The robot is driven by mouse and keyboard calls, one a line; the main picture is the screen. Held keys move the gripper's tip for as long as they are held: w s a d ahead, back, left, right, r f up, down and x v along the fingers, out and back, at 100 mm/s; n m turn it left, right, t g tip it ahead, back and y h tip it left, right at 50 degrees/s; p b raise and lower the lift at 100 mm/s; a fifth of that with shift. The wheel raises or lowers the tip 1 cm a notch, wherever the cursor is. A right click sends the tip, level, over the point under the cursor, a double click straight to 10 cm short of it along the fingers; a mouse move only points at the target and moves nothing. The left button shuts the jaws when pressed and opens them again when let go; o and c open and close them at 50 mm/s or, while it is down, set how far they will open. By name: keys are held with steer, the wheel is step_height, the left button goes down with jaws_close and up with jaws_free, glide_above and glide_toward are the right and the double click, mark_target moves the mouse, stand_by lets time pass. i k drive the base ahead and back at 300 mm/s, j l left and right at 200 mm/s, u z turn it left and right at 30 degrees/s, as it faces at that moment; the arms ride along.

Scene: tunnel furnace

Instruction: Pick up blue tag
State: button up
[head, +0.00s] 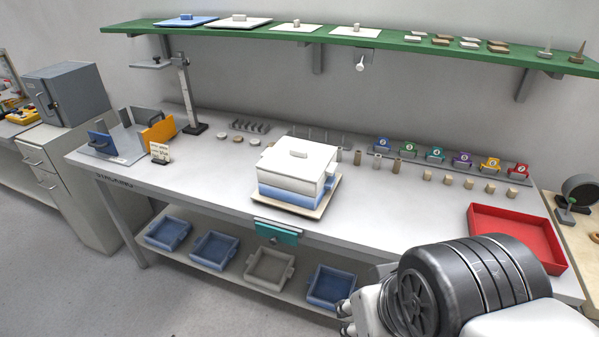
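A blue tag (381,144) with a pale round mark stands at the left end of a row of coloured tags on a grey rack at the back of the bench, right of the middle. Its mark is too small to read surely. My arm shows large at the lower right, in front of the bench. Part of what looks like my gripper (346,310) shows at the arm's left side, low and far from the blue tag. Its fingers are mostly hidden, so its opening cannot be seen.
A white lidded box (297,163) with a blue base stands mid-bench. Small pale blocks (450,180) stand before the tag rack, and a red tray (515,236) is at right. A green shelf (350,39) runs above. Bare bench lies right of the box.

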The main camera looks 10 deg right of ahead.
mark_target(383, 141)
steer(key=i+j+z, duration=0.2)
steer(key=j, duration=0.15)
steer(key=i+j+z, duration=0.25)
steer(key=j, duration=0.15)
steer(key=j+z, duration=0.2)
steer(key=j, duration=0.2)
steer(key=i+j+z, duration=0.2)
steer(key=j, duration=0.25)
steer(key=j+z, duration=0.2)
steer(key=j, duration=0.2)
